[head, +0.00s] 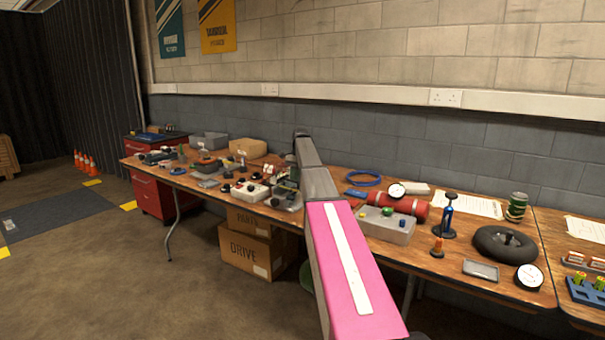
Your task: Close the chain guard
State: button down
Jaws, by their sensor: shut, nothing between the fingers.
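My arm reaches out over the long wooden workbench (430,265), its pink and grey links crossing the middle of the head view. My gripper cannot be made out; the far end of the arm is hidden behind its own links. A small grey and dark machine (287,193) sits on the bench just left of my arm, partly covered by it. I cannot tell for sure whether it carries the chain guard, or whether the guard is open or closed.
Right of my arm are a grey button box (387,226), a red cylinder (412,207), a blue pump (448,215) and a black tyre (505,242). Several small items crowd the bench on the left. Cardboard boxes (248,252) stand underneath.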

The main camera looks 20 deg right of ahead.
aim_at(290, 189)
jog(key=shift+s+a, duration=1)
jog(key=shift+a, duration=0.3)
